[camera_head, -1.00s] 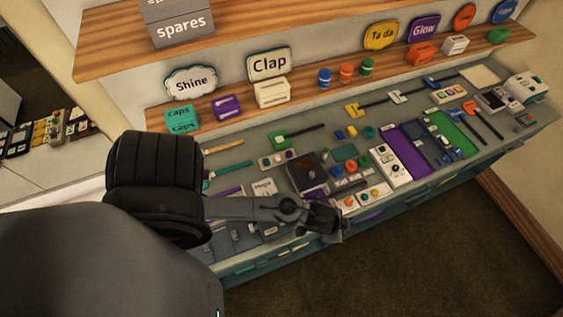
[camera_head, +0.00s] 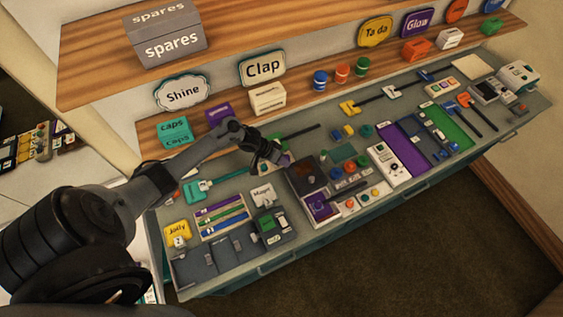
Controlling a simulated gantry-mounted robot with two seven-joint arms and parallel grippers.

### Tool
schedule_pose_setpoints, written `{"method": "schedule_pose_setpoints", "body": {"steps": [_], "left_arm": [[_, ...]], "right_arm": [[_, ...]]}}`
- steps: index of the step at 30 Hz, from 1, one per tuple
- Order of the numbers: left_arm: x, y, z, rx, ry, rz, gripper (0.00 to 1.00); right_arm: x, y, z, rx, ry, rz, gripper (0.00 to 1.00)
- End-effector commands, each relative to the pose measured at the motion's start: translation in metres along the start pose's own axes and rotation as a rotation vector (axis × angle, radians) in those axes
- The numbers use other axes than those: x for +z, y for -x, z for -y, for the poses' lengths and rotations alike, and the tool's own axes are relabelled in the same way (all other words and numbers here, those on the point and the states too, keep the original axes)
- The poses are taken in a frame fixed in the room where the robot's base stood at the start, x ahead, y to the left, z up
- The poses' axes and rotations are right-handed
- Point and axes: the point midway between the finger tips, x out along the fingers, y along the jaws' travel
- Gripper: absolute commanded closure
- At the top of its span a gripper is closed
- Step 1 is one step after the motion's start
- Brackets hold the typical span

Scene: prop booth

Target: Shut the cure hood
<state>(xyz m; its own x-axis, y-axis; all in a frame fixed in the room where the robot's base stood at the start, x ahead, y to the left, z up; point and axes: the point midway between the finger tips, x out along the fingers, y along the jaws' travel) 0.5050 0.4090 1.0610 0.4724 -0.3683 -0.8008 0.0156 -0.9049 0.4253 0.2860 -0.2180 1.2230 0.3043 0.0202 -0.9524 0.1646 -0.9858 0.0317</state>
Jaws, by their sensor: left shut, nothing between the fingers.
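A dark box-like unit with a brown, see-through-looking panel (camera_head: 306,172) stands mid-bench; I take it to be the cure hood. A purple plate (camera_head: 319,207) shows at its front. The panel appears raised, but its exact angle is too small to tell. My left gripper (camera_head: 270,156) is shut and empty, above the bench just left of and behind the unit, apart from it as far as I can tell. It partly covers a green slider handle (camera_head: 283,160). My right gripper is not in view.
Left of the unit are a green device (camera_head: 272,230), a rack of coloured sticks (camera_head: 222,217) and a yellow block (camera_head: 177,232). To its right are a white panel with knobs (camera_head: 384,160) and several buttons. Shelves with a spares box (camera_head: 165,37) rise behind. Floor lies in front.

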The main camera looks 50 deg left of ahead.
Motion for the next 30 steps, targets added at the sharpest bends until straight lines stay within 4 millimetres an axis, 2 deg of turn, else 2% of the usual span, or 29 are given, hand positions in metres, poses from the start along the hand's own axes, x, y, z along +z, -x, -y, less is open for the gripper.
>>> {"method": "schedule_pose_setpoints", "body": {"steps": [1, 6, 18, 24, 30], "left_arm": [[0.003, -0.011, 0.003, 0.001, -0.001, -0.001, 1.00], [0.003, -0.035, 0.003, 0.001, -0.002, -0.002, 1.00], [0.002, -0.081, 0.002, 0.001, -0.004, -0.001, 1.00], [0.001, -0.088, -0.024, 0.001, -0.003, -0.001, 1.00], [0.001, -0.092, -0.033, -0.001, -0.003, -0.001, 1.00]], "right_arm": [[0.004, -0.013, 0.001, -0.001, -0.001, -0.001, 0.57], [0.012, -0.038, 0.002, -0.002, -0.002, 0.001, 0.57], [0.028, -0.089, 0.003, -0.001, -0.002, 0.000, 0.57], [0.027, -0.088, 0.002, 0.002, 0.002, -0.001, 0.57], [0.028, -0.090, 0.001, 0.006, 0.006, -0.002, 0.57]]}}
